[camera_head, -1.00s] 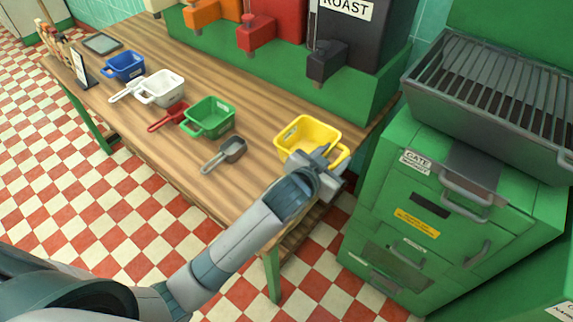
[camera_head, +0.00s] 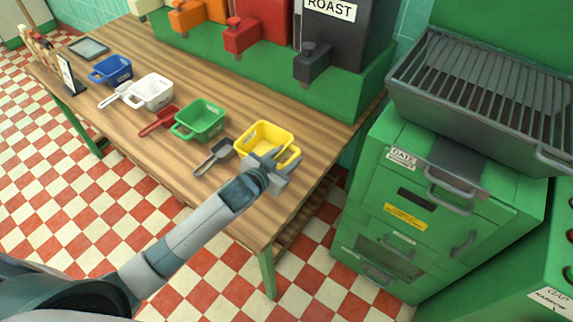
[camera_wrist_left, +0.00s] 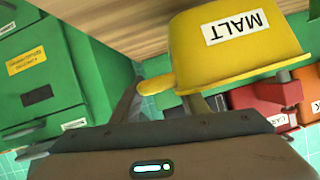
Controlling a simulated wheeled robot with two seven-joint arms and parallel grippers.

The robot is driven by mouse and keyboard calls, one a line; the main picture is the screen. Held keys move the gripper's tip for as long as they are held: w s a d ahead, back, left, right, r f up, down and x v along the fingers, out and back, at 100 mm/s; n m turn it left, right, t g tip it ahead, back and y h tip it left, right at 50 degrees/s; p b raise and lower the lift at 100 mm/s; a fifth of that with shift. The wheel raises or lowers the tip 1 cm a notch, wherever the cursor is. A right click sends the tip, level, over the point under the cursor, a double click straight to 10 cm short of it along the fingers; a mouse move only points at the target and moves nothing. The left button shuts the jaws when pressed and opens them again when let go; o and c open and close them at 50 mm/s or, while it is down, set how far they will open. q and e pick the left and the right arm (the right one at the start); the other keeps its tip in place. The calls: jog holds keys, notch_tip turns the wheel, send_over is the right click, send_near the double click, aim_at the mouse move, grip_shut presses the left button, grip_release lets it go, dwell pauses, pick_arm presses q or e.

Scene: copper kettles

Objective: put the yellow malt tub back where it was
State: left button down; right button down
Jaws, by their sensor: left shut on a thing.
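The yellow malt tub (camera_head: 256,147) is at the right end of the row of tubs, over the wooden table (camera_head: 206,196). My left gripper (camera_head: 268,161) is shut on the tub's handle, at its near right side. The left wrist view shows the tub (camera_wrist_left: 193,58) close up, with its MALT label upside down, and the handle at the gripper's fingers (camera_wrist_left: 160,98). The tub looks roughly level and empty. I cannot tell whether its base touches the table. My right gripper is not in view.
A grey scoop (camera_head: 213,157) lies just left of the yellow tub. The green tub (camera_head: 202,120), red scoop (camera_head: 158,122), white tub (camera_head: 151,92) and blue tub (camera_head: 111,70) stand farther left. The dispensers' green base (camera_head: 345,105) is behind. A green drawer cabinet (camera_head: 430,215) stands right.

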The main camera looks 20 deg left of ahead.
pick_arm(q)
notch_tip(320, 180, down, 3)
jog(key=shift+f+p, duration=0.15)
jog(key=shift+p, duration=0.4)
jog(key=shift+f, duration=0.35)
jog(key=shift+f, duration=0.15)
jog(key=c, duration=1)
grip_release()
jog(key=shift+c, duration=0.2)
